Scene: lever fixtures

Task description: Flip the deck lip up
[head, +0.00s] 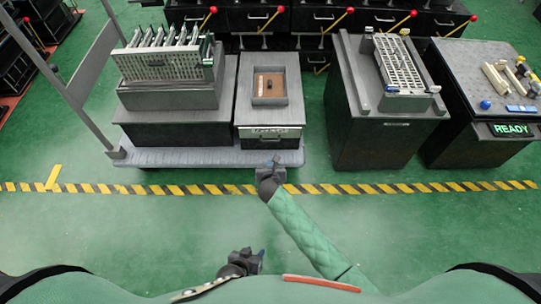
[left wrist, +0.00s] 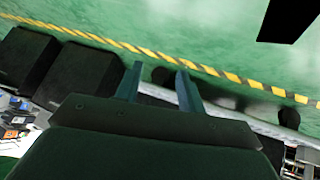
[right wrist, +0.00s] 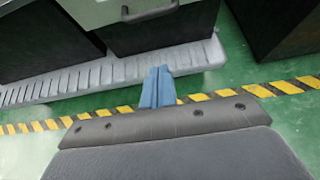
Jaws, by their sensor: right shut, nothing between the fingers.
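The low grey deck (head: 190,158) of a cart runs along the cart's front, just above the floor. In the right wrist view its ribbed front strip (right wrist: 100,76) shows as a flat band; I take this as the lip, but cannot make out its hinge. My right gripper (head: 276,163) is at the deck's front edge near its right end. Its blue fingers (right wrist: 158,86) are shut and empty, with the tips overlapping the strip's edge; contact is unclear. My left gripper (head: 256,256) is low, near my body, away from the deck. Its fingers (left wrist: 160,82) are apart and empty.
The cart carries a rack of upright plates (head: 165,62) and a drawer cabinet (head: 268,112). A dark cabinet (head: 372,125) stands right of the cart. A striped yellow-black line (head: 400,188) crosses the floor. The green floor before it is clear.

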